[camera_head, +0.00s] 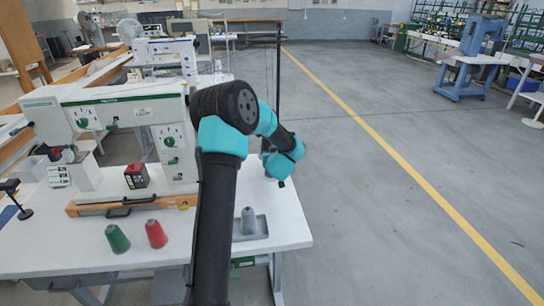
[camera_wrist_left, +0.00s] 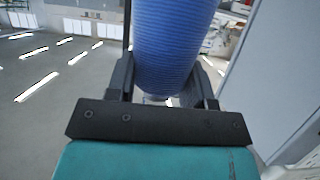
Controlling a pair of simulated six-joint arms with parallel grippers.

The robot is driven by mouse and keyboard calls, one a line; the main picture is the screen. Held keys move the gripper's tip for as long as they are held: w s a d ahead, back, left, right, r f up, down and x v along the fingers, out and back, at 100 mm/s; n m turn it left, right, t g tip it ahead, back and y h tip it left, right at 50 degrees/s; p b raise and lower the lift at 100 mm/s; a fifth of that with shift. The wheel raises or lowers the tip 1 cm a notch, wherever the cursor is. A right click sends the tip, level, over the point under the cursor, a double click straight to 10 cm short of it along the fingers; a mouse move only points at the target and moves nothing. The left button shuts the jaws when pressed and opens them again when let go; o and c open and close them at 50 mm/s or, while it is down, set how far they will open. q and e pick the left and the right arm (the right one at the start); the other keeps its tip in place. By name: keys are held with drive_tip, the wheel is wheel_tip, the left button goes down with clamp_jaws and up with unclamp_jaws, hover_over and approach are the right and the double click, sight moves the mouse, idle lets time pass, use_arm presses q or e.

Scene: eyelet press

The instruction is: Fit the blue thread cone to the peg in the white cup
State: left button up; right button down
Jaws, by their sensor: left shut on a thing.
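The blue thread cone (camera_wrist_left: 168,45) fills the upper middle of the left wrist view, its ridged side between the two fingers. My left gripper (camera_wrist_left: 165,82) is shut on it. In the head view my arm reaches over the white table and bends down at its far right side. The fingers cannot be made out there, and I cannot tell the blue cone apart behind the arm. I cannot make out the white cup or its peg in either view. My right gripper is not in view.
A grey cone (camera_head: 248,220) stands on a grey tray (camera_head: 262,232) right of my arm. A green cone (camera_head: 117,239) and a red cone (camera_head: 156,234) stand at the table's front left. A sewing machine (camera_head: 115,108) stands behind them. The table's (camera_head: 290,222) right end is bare.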

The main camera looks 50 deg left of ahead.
use_arm(q)
drive_tip(key=o, duration=1.1)
drive_tip(key=shift+r, duration=2.45)
drive_tip(key=shift+d, duration=0.15)
